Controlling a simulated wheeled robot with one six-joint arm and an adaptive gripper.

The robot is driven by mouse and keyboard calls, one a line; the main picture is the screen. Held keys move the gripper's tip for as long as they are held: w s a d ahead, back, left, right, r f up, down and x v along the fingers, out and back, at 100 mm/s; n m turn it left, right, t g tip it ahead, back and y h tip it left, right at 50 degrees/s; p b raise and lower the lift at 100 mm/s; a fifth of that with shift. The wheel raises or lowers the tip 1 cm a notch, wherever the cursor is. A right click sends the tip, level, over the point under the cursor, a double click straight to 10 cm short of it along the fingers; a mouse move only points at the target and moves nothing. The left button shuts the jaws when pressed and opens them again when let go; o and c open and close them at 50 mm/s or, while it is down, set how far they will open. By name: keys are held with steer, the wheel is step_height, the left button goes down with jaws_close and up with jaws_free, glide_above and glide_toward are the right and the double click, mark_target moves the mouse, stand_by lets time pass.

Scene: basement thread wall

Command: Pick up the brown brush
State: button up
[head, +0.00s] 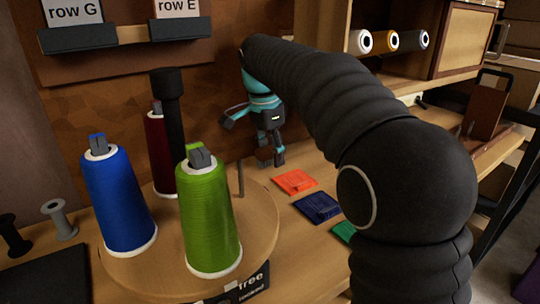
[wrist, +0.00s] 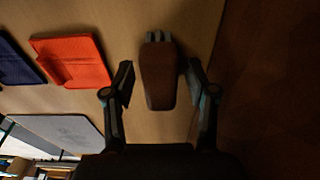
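The brown brush (wrist: 158,78) lies on the wooden bench top in the wrist view, with grey bristle tufts at its far end. My gripper (wrist: 161,80) is open, with one finger on each side of the brush and a visible gap on both sides. In the head view my gripper (head: 254,138) points down over the bench near the back wall. A small brown part of the brush (head: 264,153) shows by its fingers, and the rest is hidden.
Orange (head: 295,182) and navy (head: 317,206) folded cloths lie right of my gripper. A round wooden stand (head: 262,222) carries blue (head: 117,200), green (head: 208,215) and dark red (head: 159,150) thread cones at left. The brown wall (head: 120,100) is close behind.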

mark_target(270, 147)
jaws_close()
step_height(270, 147, up, 10)
steer(key=shift+p, duration=0.7)
